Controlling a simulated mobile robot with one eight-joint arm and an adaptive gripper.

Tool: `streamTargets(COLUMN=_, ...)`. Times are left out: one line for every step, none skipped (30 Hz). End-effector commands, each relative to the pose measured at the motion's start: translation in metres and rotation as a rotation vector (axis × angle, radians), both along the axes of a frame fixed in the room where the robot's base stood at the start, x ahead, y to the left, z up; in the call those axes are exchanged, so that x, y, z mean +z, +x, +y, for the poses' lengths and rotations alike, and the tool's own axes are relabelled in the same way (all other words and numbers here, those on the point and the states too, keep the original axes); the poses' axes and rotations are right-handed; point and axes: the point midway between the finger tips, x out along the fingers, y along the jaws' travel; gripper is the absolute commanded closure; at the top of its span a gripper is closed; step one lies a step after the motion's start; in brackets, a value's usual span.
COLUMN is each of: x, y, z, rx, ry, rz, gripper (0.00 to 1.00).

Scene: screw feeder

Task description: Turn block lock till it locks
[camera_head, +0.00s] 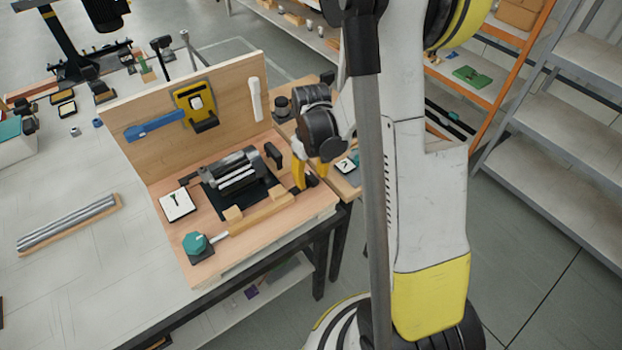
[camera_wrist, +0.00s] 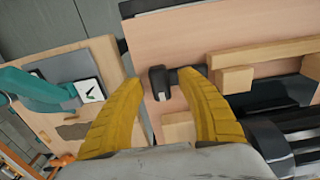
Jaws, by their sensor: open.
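A small black knob (camera_wrist: 159,82) on a short dark shaft, which may be the block lock, shows between my fingers in the wrist view. A wooden block (camera_wrist: 232,80) sits beside it. My gripper (camera_wrist: 167,80) is open, with one yellow finger on either side of the knob; I cannot tell whether either touches it. In the head view my gripper (camera_head: 309,179) is at the right end of the wooden station, its fingers pointing down. The black and grey feeder block (camera_head: 238,172) lies on the wooden base, left of my gripper.
A wooden back panel (camera_head: 190,115) stands behind the feeder and carries a yellow and black device (camera_head: 195,105). A teal knob (camera_head: 195,243) is at the base's front left corner. A wooden bar (camera_head: 262,214) runs along the front. Grey shelves (camera_head: 570,110) stand far right.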

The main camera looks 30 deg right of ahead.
Motion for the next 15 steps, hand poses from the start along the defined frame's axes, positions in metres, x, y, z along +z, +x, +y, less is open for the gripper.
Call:
streamTargets(x=-0.0009, y=0.0000, z=0.0000, rx=0.000, ry=0.000, rz=0.000, gripper=0.56)
streamTargets(x=-0.0009, y=0.0000, z=0.0000, rx=0.000, ry=0.000, rz=0.000, gripper=0.56)
streamTargets(x=-0.0008, y=0.0000, z=0.0000, rx=0.000, ry=0.000, rz=0.000, gripper=0.56)
streamTargets(x=-0.0006, y=0.0000, z=0.0000, rx=0.000, ry=0.000, rz=0.000, gripper=0.56)
streamTargets(x=-0.0005, y=-0.0001, z=0.0000, rx=0.000, ry=0.000, rz=0.000, gripper=0.56)
streamTargets(x=-0.0004, y=0.0000, z=0.0000, rx=0.000, ry=0.000, rz=0.000, gripper=0.56)
streamTargets(x=-0.0004, y=0.0000, z=0.0000, rx=0.000, ry=0.000, rz=0.000, gripper=0.56)
streamTargets(x=-0.0004, y=0.0000, z=0.0000, rx=0.000, ry=0.000, rz=0.000, gripper=0.60)
streamTargets(x=-0.0003, y=0.0000, z=0.0000, rx=0.000, ry=0.000, rz=0.000, gripper=0.72)
streamTargets(x=-0.0003, y=0.0000, z=0.0000, rx=0.000, ry=0.000, rz=0.000, gripper=0.82)
streamTargets(x=-0.0003, y=0.0000, z=0.0000, rx=0.000, ry=0.000, rz=0.000, gripper=0.91)
streamTargets(x=-0.0003, y=0.0000, z=0.0000, rx=0.000, ry=0.000, rz=0.000, gripper=1.00)
streamTargets(x=-0.0003, y=0.0000, z=0.0000, rx=0.000, ry=0.000, rz=0.000, gripper=1.00)
streamTargets(x=-0.0003, y=-0.0001, z=0.0000, rx=0.000, ry=0.000, rz=0.000, gripper=1.00)
streamTargets(x=-0.0003, y=-0.0001, z=0.0001, rx=0.000, ry=0.000, rz=0.000, gripper=1.00)
